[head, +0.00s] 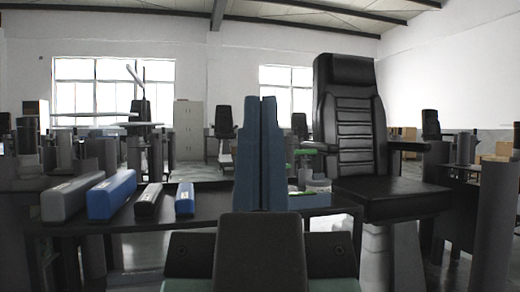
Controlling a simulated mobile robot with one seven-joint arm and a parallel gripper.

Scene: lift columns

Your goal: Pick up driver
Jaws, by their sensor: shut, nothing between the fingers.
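A dark table (110,223) at the left holds a row of long box-shaped units, any of which may be the driver; I cannot tell which. From left to right they are a large grey unit (72,198), a large blue unit (112,195), a small dark grey unit (148,199) and a small blue unit (184,199). My gripper (262,100) points up in the middle of the view, its two blue fingers shut together and empty. It appears to the right of the units and apart from them. It hides part of the table behind it.
A black high-backed chair (350,125) stands close on the right. White and green items (312,170) sit between it and my gripper. A grey column (494,225) rises at the right edge. Desks, chairs and a cabinet (189,130) stand farther back.

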